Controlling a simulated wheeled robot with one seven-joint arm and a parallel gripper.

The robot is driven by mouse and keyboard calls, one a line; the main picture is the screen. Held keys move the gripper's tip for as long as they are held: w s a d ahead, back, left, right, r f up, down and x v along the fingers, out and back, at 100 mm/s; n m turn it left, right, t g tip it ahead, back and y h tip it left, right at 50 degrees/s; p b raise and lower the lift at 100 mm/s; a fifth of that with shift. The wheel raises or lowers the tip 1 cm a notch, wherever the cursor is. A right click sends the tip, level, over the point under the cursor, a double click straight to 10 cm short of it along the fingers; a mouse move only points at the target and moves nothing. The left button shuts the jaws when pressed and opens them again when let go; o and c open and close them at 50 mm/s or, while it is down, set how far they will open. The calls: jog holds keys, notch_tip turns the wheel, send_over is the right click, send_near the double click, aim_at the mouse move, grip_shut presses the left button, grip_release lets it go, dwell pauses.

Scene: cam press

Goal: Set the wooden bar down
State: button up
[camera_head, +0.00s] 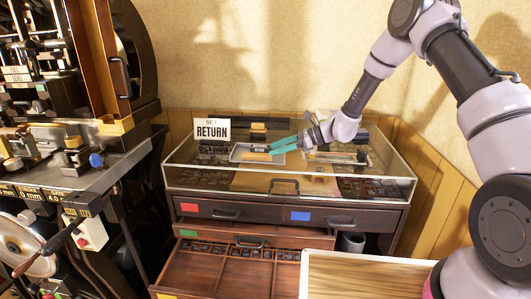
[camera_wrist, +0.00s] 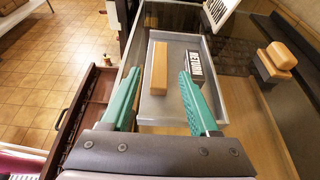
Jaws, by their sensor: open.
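The wooden bar (camera_wrist: 159,68) is a light-brown block lying in a shallow grey tray (camera_wrist: 184,42) in the wrist view. My gripper (camera_wrist: 158,76) has two teal fingers, spread wide. The bar lies between and ahead of them, with a gap on each side, and neither finger touches it. In the head view my gripper (camera_head: 285,145) is at the right part of the tray (camera_head: 236,154), which stands on the glass-topped cabinet.
A small black RETURN block (camera_wrist: 202,68) lies in the tray right of the bar. A white RETURN sign (camera_head: 212,129) stands behind the tray. A wooden-handled stamp (camera_head: 258,131) stands on the glass top. Below, a compartmented drawer (camera_head: 225,272) is pulled out.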

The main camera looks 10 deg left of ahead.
jog(key=v, duration=0.6)
jog(key=s+d+r+n+t+h, duration=0.1)
jog(key=s+d+r+n+h, duration=0.35)
jog(key=r, duration=0.55)
jog(key=s+d+r+n+h, duration=0.1)
jog(key=s+d+r+n, duration=0.2)
jog(key=s+d+r, duration=0.55)
jog(key=s+d+r+n+t+h, duration=0.5)
jog(key=s+d+r, duration=0.6)
jog(key=s+d, duration=0.4)
jog(key=shift+s+d+r+n+t+h, duration=0.25)
jog(key=shift+d+n+t+h, duration=0.25)
jog(key=shift+t, duration=0.5)
jog(key=shift+d, duration=0.1)
